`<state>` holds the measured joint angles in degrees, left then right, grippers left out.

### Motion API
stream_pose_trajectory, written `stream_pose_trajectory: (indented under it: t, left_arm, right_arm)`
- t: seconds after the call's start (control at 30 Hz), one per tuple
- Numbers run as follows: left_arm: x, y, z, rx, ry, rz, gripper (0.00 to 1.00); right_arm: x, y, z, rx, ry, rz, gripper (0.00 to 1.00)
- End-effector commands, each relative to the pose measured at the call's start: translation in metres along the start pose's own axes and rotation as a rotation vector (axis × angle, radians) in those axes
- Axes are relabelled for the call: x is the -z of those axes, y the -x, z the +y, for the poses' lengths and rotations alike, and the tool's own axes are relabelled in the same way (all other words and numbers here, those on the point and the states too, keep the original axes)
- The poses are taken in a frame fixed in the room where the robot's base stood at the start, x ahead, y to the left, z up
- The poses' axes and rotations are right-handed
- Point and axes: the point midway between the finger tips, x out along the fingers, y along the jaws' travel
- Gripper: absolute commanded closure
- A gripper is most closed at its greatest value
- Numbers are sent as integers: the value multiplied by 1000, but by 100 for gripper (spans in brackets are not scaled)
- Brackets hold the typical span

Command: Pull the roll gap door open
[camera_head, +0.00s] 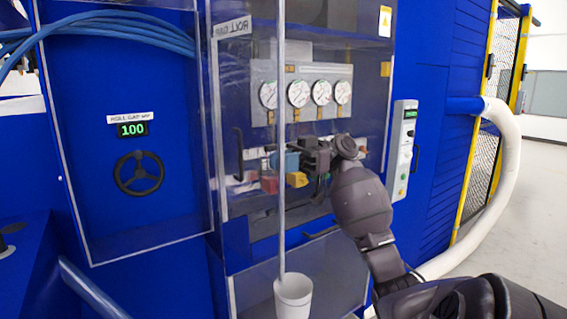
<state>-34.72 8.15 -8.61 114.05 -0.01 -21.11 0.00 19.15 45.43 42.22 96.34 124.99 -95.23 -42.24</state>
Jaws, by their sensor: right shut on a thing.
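The roll gap door (248,90) is a clear panel with a pale free edge, standing out from the blue machine left of centre. Its roll gap label (232,27) reads mirrored, so I see its back and it stands open. My right gripper (301,160) is just right of the free edge, shut; the door handle it appears to hold is hidden by its fingers. My left gripper is not in view.
Several gauges (298,94) sit on a panel behind my gripper. A white cup (293,297) is at the door's lower edge. A grey control box (402,150) is right of my arm. A white hose (507,170) curves down to the floor at right.

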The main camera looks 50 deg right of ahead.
Motion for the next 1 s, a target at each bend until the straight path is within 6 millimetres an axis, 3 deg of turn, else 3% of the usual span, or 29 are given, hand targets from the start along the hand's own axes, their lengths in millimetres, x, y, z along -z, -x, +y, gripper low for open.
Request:
stream_pose_trajectory:
  t: [0.6,0.63,0.77,1.0]
  left_arm:
    - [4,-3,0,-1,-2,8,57]
    - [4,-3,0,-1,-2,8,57]
    - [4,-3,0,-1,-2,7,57]
    - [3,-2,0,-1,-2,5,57]
  right_arm:
    - [1,0,1,21,0,2,100]
    - [1,0,1,21,0,2,84]
    - [1,0,1,22,0,2,64]
    - [0,0,1,22,0,1,61]
